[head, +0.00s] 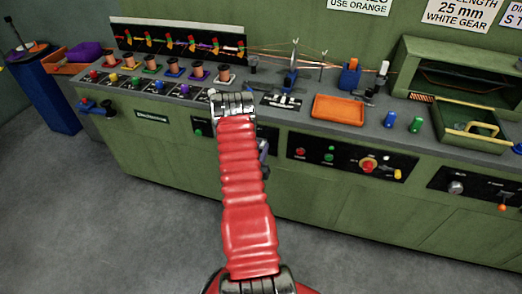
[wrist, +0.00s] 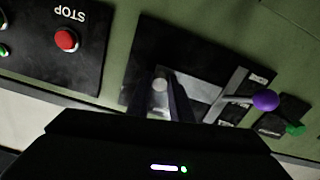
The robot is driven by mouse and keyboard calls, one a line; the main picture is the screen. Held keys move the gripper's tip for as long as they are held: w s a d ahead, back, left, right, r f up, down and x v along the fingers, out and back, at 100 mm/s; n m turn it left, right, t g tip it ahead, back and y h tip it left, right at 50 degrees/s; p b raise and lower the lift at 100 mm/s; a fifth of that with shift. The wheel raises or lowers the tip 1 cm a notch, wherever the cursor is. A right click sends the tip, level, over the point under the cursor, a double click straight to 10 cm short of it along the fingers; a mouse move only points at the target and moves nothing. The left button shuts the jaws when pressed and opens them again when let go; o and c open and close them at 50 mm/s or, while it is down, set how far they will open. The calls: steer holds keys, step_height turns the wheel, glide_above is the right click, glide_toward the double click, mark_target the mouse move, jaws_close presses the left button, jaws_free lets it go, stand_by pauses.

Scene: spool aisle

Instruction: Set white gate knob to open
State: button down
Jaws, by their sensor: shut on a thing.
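In the wrist view, a pale, whitish round knob (wrist: 160,84) sits on a dark panel (wrist: 145,55) in the green front of the bench. My gripper (wrist: 168,92) reaches up from the bottom of that view, its dark fingers closed around the knob. The fingers and shadow hide part of the knob, and I cannot read any marking for its position. In the head view my red arm covers this part of the bench front, and the knob does not show.
In the wrist view, a red STOP button (wrist: 66,39) is to the left, and a purple ball-ended lever (wrist: 265,100) and a green knob (wrist: 295,129) are to the right. In the head view an orange tray (head: 339,109) lies on the bench top. The floor in front is clear.

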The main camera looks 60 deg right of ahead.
steer(key=shift+s+d, duration=0.15)
steer(key=shift+s, duration=0.55)
steer(key=shift+s+d, duration=0.1)
steer(key=shift+s, duration=0.6)
steer(key=c, duration=1.6)
jaws_free()
steer(key=shift+o, duration=0.2)
steer(key=s+a, duration=0.2)
steer(key=a, duration=1.1)
steer(key=shift+a, duration=0.35)
steer(key=shift+f, duration=0.1)
